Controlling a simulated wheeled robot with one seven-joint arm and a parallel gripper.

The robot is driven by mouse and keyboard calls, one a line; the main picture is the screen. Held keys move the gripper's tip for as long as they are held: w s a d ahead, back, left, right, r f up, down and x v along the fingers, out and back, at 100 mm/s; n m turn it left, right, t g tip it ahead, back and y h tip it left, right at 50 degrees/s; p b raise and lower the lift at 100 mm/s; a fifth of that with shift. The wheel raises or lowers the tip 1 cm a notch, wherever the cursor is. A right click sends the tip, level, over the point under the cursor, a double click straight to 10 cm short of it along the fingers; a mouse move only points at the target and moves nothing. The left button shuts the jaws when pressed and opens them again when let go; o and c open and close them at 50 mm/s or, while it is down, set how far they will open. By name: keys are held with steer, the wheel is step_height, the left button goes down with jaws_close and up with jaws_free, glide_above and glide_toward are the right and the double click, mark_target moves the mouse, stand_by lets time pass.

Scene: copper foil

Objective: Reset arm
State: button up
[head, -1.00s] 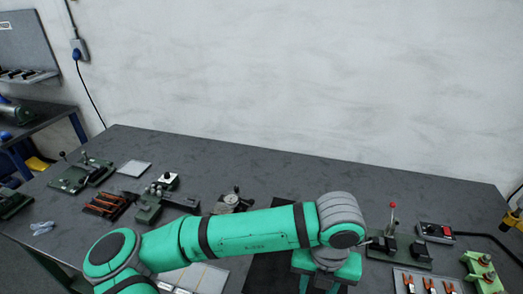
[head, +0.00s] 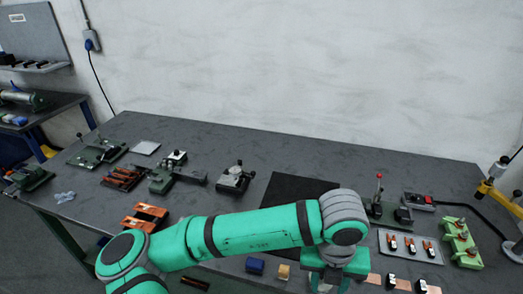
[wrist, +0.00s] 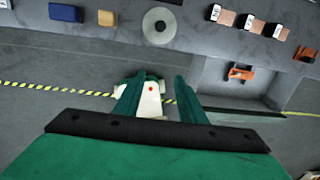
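My teal arm (head: 250,232) reaches across the lower middle of the head view, over the front of the dark workbench (head: 300,150). My gripper hangs below the grey wrist joint there, and its fingertips are hidden. In the wrist view, my gripper (wrist: 159,80) has its two green fingers apart. A pale piece with a red dot (wrist: 151,89) shows between and beyond the fingers. I cannot tell how far below them it is, and no grip on it shows.
A blue block (head: 255,266), a tan block (head: 284,272) and several copper pieces lie near the bench front. A red-handled press (head: 379,205), a grey tray (head: 410,259) and a green fixture (head: 462,245) stand at right. A black mat (head: 290,196) lies behind my arm.

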steer(key=d+r+n+h, duration=0.3)
steer(key=d+h, duration=0.2)
steer(key=d, duration=0.4)
steer(key=d+r+n+h, duration=0.2)
steer(key=d+r+h, duration=0.15)
steer(key=d, duration=0.55)
steer(key=w+d+r+n+t+h, duration=0.2)
steer(key=w+r+n+t+h, duration=0.3)
steer(key=r+n+t+h, duration=0.4)
steer(key=s+a+f+n+t+y, duration=0.1)
steer(key=a+f+n+t+y, duration=0.7)
steer(key=a+f+n+y, duration=0.85)
steer(key=s+a+f+n+y, duration=0.1)
steer(key=s+a+f+n, duration=0.3)
steer(key=s+a, duration=0.5)
steer(key=s+a+f+n+g+y, duration=0.1)
steer(key=s+a+f+n, duration=0.3)
steer(key=s+a+f, duration=0.5)
steer(key=s, duration=0.6)
steer(key=shift+s+a+g, duration=0.3)
steer(key=shift+a, duration=0.1)
steer(key=shift+f+n, duration=0.1)
steer(key=shift+n, duration=0.15)
steer(key=shift+c, duration=0.7)
steer(key=shift+w, duration=0.1)
